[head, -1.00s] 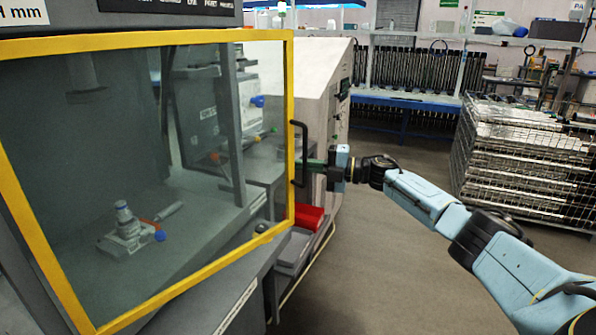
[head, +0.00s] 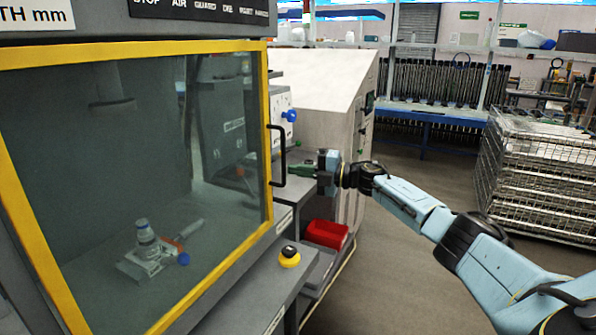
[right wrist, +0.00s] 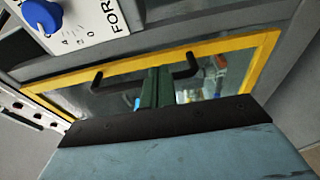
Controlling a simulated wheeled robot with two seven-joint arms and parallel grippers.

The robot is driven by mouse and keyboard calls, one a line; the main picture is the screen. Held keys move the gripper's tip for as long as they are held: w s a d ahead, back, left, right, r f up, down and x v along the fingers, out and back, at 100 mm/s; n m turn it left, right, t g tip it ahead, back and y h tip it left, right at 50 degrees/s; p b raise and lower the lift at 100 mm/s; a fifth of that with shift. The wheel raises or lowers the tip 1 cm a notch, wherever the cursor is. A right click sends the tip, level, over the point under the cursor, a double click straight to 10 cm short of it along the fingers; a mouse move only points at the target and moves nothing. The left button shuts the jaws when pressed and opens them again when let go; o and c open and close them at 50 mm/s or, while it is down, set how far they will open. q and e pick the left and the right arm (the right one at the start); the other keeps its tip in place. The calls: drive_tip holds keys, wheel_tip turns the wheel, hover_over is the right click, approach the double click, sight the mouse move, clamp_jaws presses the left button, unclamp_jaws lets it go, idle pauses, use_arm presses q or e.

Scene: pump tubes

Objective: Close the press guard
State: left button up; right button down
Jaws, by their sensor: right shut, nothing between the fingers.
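The press guard (head: 150,190) is a clear panel in a yellow frame on the press front. Its right edge appears at or near the press body; I cannot tell whether a gap is left. The black bar handle (head: 279,156) is upright on that edge. My right gripper (head: 302,171) is shut and empty, its green fingertips just right of the handle. In the right wrist view, the fingers (right wrist: 156,88) overlap the middle of the handle (right wrist: 186,68) on the yellow guard frame (right wrist: 245,60); contact is unclear. My left gripper is not in view.
Behind the guard, a small fixture (head: 146,255) stands on the press bed. A yellow button box (head: 289,257) sits on the ledge outside the guard. A red bin (head: 326,234) stands on a lower shelf beside a pale cabinet (head: 318,85).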

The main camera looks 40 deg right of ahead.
drive_tip(key=v, duration=1.3)
drive_tip(key=shift+s, duration=0.2)
drive_tip(key=shift+r, duration=0.1)
wheel_tip(320, 180, down, 20)
drive_tip(key=m+t+h, duration=0.1)
drive_tip(key=m+h, duration=0.5)
drive_tip(key=m, duration=0.3)
drive_tip(key=s+a+f+m+g+h, duration=0.25)
drive_tip(key=s+f, duration=0.25)
drive_tip(key=f, duration=0.6)
drive_tip(key=s+a+f+m+g+h, duration=0.15)
drive_tip(key=s+f+m, duration=0.3)
drive_tip(key=f, duration=0.75)
drive_tip(key=s+a+f+m+g+h, duration=0.1)
drive_tip(key=s+a+f+m+g, duration=0.15)
drive_tip(key=s+a+f, duration=0.4)
drive_tip(key=s+a+f+m+g, duration=0.1)
drive_tip(key=s+a+f+g, duration=0.25)
drive_tip(key=s+f, duration=0.55)
drive_tip(key=s+a+f+m+g+h, duration=0.15)
drive_tip(key=s+a+f, duration=0.35)
drive_tip(key=s, duration=0.6)
drive_tip(key=s+a+f+m+g+y, duration=0.1)
drive_tip(key=s+a+f+g, duration=0.2)
drive_tip(key=s+a, duration=0.5)
drive_tip(key=s, duration=0.3)
drive_tip(key=shift+s, duration=0.3)
